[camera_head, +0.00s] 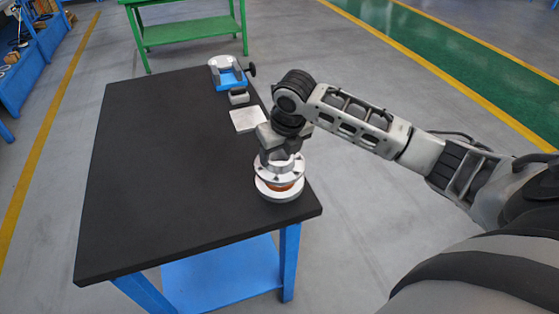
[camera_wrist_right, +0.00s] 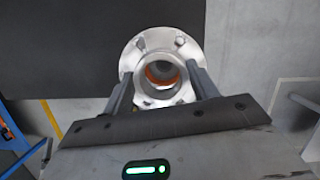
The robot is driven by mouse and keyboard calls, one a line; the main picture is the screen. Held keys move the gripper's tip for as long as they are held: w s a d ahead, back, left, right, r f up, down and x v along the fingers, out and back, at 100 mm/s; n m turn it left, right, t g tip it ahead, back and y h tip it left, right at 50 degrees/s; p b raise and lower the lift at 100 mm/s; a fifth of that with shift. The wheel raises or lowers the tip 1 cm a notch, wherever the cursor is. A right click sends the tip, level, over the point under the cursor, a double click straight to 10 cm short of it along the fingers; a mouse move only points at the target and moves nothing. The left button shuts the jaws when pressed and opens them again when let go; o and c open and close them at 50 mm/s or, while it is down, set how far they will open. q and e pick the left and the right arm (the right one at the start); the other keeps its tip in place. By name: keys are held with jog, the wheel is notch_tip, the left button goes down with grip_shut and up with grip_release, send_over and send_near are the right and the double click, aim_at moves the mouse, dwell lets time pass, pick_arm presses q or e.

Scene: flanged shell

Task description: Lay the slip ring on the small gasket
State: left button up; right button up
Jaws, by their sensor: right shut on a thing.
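The slip ring (camera_head: 265,171) is a silver flange with bolt holes and a raised neck. My right gripper (camera_head: 281,160) is shut on its neck, with a finger on either side in the wrist view (camera_wrist_right: 160,88). The slip ring also shows there (camera_wrist_right: 143,45), with orange visible through its bore. The small gasket (camera_head: 284,188) is an orange ring, mostly hidden below the slip ring. It lies over a silver lower flange (camera_head: 279,197) at the table's near right corner. The slip ring is just above it, roughly level; I cannot tell whether they touch. My left gripper is out of view.
The black table (camera_head: 170,160) is clear across its middle and left. Along its right edge are a pale square plate (camera_head: 246,120), a small grey block (camera_head: 238,96) and a blue vise-like fixture (camera_head: 228,76). A green bench (camera_head: 190,32) stands behind.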

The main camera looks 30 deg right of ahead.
aim_at(280, 162)
jog(key=shift+w+d+f, duration=0.15)
jog(key=shift+w+f, duration=0.1)
jog(key=shift+f, duration=0.15)
jog(key=shift+f+p, duration=0.3)
jog(key=shift+f, duration=1.05)
jog(key=shift+f, duration=0.1)
jog(key=o, duration=1.7)
jog(key=shift+s+f, duration=0.1)
